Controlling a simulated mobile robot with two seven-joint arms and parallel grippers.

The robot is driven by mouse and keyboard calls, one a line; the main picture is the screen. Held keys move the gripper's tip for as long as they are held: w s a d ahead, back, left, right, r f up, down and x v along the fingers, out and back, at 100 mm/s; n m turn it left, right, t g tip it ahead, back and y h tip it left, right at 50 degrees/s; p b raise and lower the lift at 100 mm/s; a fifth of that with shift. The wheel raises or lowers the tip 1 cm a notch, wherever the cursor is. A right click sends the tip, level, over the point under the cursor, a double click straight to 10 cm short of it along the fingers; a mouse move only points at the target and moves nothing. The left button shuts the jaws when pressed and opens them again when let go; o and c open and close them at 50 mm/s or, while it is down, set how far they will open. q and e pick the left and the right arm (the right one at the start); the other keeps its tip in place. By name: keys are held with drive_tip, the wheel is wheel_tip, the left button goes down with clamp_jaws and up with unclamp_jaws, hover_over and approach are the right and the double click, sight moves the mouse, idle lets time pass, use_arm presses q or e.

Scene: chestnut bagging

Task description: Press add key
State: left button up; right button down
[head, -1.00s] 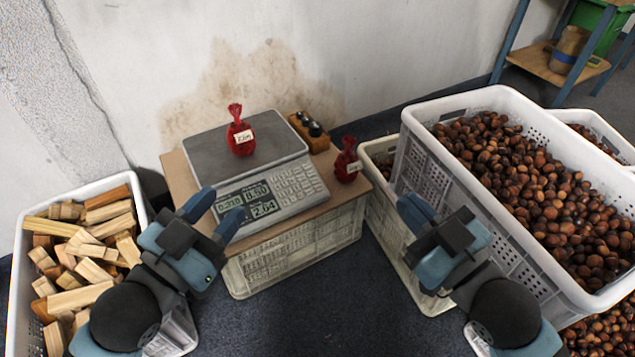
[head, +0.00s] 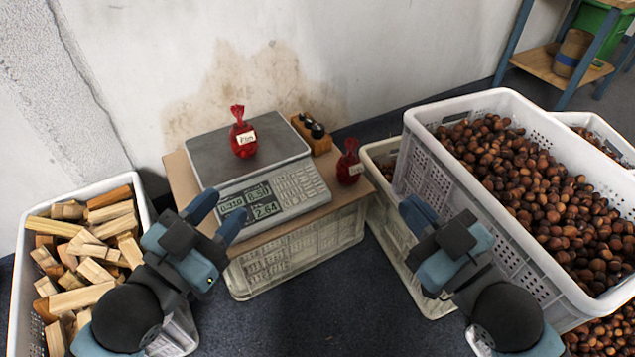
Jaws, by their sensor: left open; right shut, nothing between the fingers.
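The grey scale (head: 260,205) stands on a board over a crate. Single keys are too small to read. A red net bag (head: 243,138) with a white tag sits upright on the scale's plate (head: 210,150). My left gripper (head: 221,212) is open and empty at the front left of the scale, left of the keypad. My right gripper (head: 412,210) is shut and empty, right of the scale and in front of the white crate.
A second red bag (head: 349,165) stands on the board (head: 180,178) right of the scale. A wooden block with dark knobs (head: 312,133) is behind it. A large white crate (head: 470,190) of chestnuts fills the right. A crate of wood pieces (head: 140,190) is at left.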

use_arm(q)
clamp_jaws()
idle(1.5)
